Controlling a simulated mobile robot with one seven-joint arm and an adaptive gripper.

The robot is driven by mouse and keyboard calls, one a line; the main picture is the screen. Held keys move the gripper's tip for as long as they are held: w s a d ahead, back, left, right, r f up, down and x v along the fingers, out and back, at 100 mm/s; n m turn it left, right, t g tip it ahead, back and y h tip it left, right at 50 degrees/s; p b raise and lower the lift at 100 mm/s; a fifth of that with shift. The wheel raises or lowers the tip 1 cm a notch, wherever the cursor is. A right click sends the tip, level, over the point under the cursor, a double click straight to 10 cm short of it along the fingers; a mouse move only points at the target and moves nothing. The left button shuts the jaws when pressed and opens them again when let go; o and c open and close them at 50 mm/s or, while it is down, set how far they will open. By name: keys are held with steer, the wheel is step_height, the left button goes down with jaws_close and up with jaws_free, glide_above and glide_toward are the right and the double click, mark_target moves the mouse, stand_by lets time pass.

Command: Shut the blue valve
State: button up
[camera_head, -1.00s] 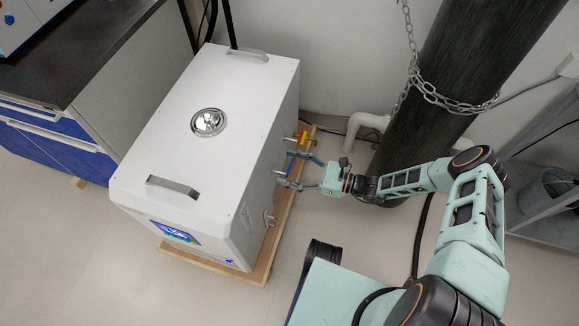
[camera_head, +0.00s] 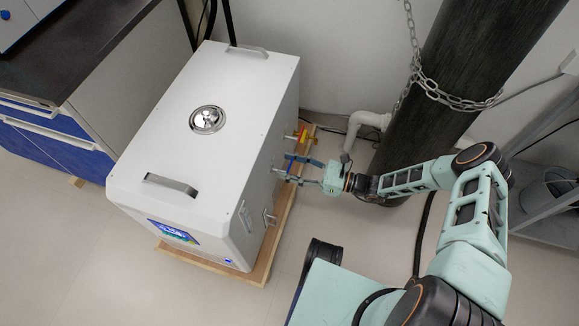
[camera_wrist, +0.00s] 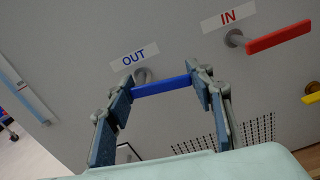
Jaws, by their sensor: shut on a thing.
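The blue valve handle (camera_wrist: 165,86) is a flat blue bar on a pipe stub under the "OUT" label (camera_wrist: 134,56), on the side of the white machine (camera_head: 210,120). In the wrist view the bar lies across the picture, tilted slightly up to the right. My gripper (camera_wrist: 161,82) is shut on it, with one finger at each end of the bar. In the head view my gripper (camera_head: 290,167) is at the machine's right side and its fingers partly hide the blue handle.
A red handle (camera_wrist: 279,37) sits by the "IN" label (camera_wrist: 228,16), right of the blue one. A yellow handle (camera_wrist: 312,98) shows at the right edge. A dark chained column (camera_head: 445,75) and a white pipe (camera_head: 366,122) stand close behind my arm. A wooden base (camera_head: 262,270) lies under the machine.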

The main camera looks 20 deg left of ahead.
steer(key=m+b, duration=0.1)
steer(key=f+m+b, duration=0.1)
steer(key=m, duration=0.1)
steer(key=shift+s+f+m, duration=0.1)
steer(key=shift+f+m, duration=0.05)
steer(key=shift+m, duration=0.15)
steer(key=shift+s+d+f+m+b, duration=0.15)
steer(key=shift+s+m+b, duration=0.25)
steer(key=shift+m, duration=1.7)
steer(key=shift+s+a+f+m+b, duration=0.1)
steer(key=shift+s+f+m+b, duration=0.2)
steer(key=shift+m, duration=1.8)
steer(key=shift+s+d+f+m+b, duration=0.1)
steer(key=shift+s+m+b, duration=0.35)
steer(key=shift+m, duration=1.65)
steer(key=o, duration=1.2)
steer(key=shift+c, duration=0.2)
steer(key=w+d, duration=0.1)
steer(key=d, duration=1.1)
steer(key=shift+w, duration=0.2)
